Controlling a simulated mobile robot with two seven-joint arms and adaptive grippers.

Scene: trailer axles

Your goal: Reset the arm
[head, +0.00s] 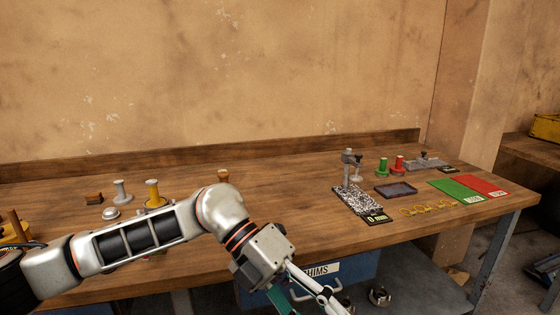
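My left arm comes in from the left, low across the front of the wooden workbench (270,193). My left gripper (305,293) hangs past the bench's front edge at the bottom of the head view, pointing down and right. Its fingertips run toward the bottom edge of the picture, and I cannot tell whether they are open or shut. Teal parts show beside it. My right gripper is not in view.
A blue bin labelled SHIMS (355,264) sits under the bench edge, partly behind my gripper. Yellow (153,192) and grey (122,191) posts stand at left. A gauge stand (347,170), dark tray (396,190), green mat (457,190) and red mat (484,185) are at right.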

